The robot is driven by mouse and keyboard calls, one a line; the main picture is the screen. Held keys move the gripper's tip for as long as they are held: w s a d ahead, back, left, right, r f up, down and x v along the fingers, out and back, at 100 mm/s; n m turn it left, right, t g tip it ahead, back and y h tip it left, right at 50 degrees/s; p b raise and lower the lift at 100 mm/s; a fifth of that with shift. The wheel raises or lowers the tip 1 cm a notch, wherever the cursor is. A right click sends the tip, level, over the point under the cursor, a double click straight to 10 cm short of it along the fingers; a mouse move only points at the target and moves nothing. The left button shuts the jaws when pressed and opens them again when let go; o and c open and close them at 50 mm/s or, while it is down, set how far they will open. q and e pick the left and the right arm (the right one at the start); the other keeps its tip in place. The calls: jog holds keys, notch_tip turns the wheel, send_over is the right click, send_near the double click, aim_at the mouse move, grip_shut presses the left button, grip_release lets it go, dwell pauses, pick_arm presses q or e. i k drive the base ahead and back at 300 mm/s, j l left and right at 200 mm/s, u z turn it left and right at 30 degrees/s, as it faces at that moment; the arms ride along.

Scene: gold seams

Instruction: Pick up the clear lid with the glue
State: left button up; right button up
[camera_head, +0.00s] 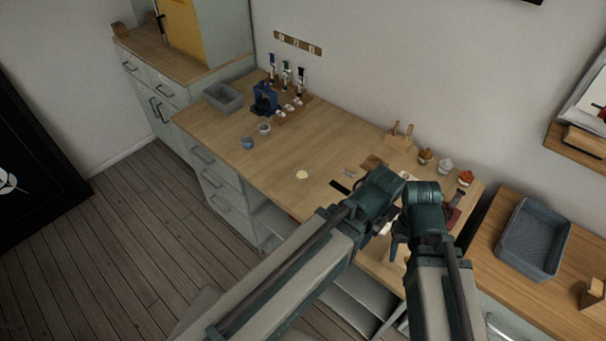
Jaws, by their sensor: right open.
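A small pale cream round thing (302,175) lies flat on the wooden worktop (290,150), near its front edge. It may be the lid with the glue; a clear rim is too small to make out. My left arm reaches in from the lower left, and its wrist is right of the pale round thing, apart from it. My left fingers are hidden behind the arm links. My right gripper (397,249) points down over the right part of the worktop, open, well right of the pale round thing. Its fingertips are small and partly covered.
A blue cup (247,143) and a pale cup (264,129) stand left on the worktop. Behind are a grey bin (223,97), a dark blue stand (264,98) and a bottle rack. Several small jars (446,165) stand back right. A grey basket (533,240) is far right.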

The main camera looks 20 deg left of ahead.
aim_at(302, 173)
jog(key=z, duration=0.4)
jog(key=k+j+z, duration=0.1)
jog(key=j+z, duration=0.3)
jog(key=k+j+z, duration=0.15)
jog(key=j+z, duration=0.3)
jog(key=k+j+z, duration=0.15)
jog(key=k+j, duration=0.2)
jog(key=j, duration=0.25)
jog(key=k+j+z, duration=0.15)
jog(key=k+j, duration=0.2)
jog(key=j, duration=0.2)
jog(key=k+j+z, duration=0.15)
jog(key=k+j, duration=0.2)
jog(key=j, duration=0.15)
jog(key=k+j, duration=0.2)
jog(key=j, duration=0.15)
jog(key=k+j, duration=0.2)
jog(key=j, duration=0.15)
jog(key=i, duration=0.3)
